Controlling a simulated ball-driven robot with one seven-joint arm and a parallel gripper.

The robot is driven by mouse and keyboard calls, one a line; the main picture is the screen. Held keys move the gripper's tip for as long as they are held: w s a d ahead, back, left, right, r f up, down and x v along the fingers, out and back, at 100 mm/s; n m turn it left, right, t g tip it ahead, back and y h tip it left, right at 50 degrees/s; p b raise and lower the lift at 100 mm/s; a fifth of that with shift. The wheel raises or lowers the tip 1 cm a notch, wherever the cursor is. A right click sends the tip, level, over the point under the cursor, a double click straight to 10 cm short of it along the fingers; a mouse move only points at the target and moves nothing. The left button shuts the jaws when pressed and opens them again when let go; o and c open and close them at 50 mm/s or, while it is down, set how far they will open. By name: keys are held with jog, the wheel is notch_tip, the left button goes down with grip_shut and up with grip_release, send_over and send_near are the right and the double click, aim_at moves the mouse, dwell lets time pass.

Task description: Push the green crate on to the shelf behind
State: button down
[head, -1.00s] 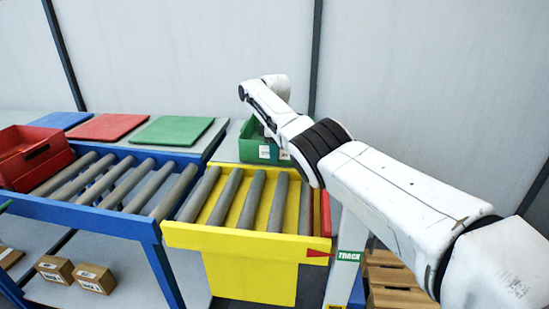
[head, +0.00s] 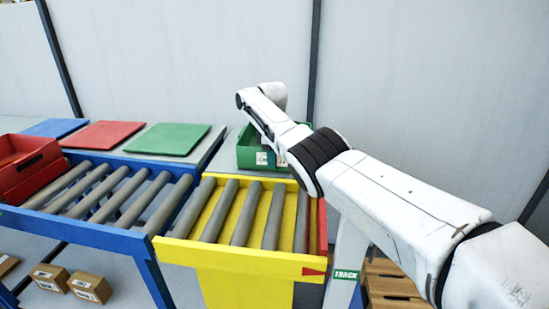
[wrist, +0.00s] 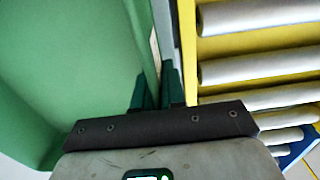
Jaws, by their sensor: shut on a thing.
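The green crate (head: 247,155) rests at the grey surface behind the yellow roller cart, just past the far ends of the rollers. My arm hides its right side in the head view. In the wrist view the crate (wrist: 60,70) fills the left half. My gripper (wrist: 158,88) is shut on the crate's near wall, with its dark fingers on either side of the rim. The head view hides my gripper behind my arm. The grey shelf top (head: 222,158) shows left of the crate.
The yellow roller cart (head: 230,257) stands in front, its rollers (head: 243,213) bare. A blue roller table (head: 90,238) is at left with a red crate (head: 28,170). Blue, red and green mats (head: 167,139) lie behind. A grey wall (head: 190,60) closes the back.

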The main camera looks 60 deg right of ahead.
jog(key=shift+w+d+r, duration=0.1)
jog(key=shift+w+d, duration=0.05)
jog(key=c, duration=1.7)
grip_release()
jog(key=shift+d, duration=0.2)
jog(key=o, duration=0.3)
jog(key=shift+a, duration=0.15)
jog(key=shift+o, duration=1.4)
notch_tip(320, 180, up, 11)
jog(key=p, duration=0.2)
jog(key=shift+f, duration=0.2)
jog(key=shift+r, duration=0.1)
